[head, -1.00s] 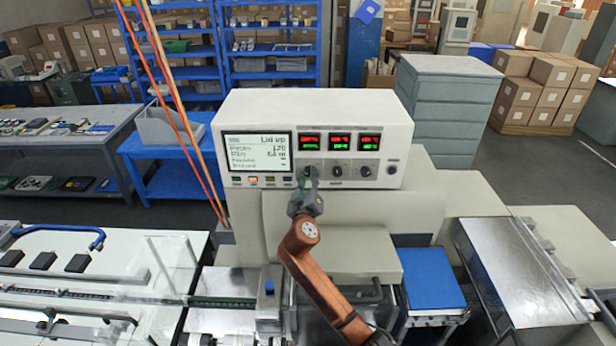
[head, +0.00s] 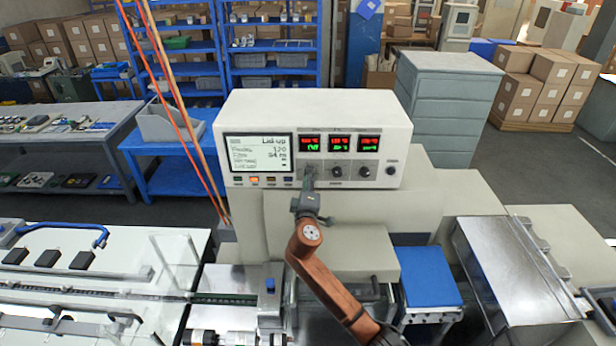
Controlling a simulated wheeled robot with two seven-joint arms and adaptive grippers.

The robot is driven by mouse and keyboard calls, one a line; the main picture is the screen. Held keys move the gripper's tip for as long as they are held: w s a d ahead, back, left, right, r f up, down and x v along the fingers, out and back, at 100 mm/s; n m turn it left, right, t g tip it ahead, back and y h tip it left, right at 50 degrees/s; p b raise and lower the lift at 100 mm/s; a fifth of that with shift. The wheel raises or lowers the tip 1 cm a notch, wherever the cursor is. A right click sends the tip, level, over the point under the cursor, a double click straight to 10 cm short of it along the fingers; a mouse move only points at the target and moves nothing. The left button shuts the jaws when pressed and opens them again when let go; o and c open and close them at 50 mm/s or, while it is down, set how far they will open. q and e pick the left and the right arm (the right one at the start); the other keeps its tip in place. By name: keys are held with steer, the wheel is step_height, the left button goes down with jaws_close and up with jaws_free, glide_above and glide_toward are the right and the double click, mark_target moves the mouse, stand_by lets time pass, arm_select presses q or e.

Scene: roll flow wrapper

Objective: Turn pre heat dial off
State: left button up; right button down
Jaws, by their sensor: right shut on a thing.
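The white control box (head: 260,106) stands on the wrapper machine, with a lit screen (head: 258,153) at its left that reads "Lid up". Three red and green displays sit to the right of the screen, with a row of dark dials below them. My right gripper (head: 309,176) is at the leftmost dial, under the left display (head: 309,143). Its fingers are shut on that dial and cover most of it. The middle dial (head: 337,173) and the right dial (head: 364,173) are clear. My left gripper is not in view.
A round button (head: 391,171) sits at the right end of the panel. A beige machine cover (head: 350,255) lies below the box, beside my right arm. A blue panel (head: 428,277) is at the right. Orange cables hang at the left.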

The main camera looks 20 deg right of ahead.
stand_by(0.3)
steer(key=c, duration=1.6)
jaws_free()
steer(key=shift+w+d, duration=0.1)
steer(key=v, duration=1.2)
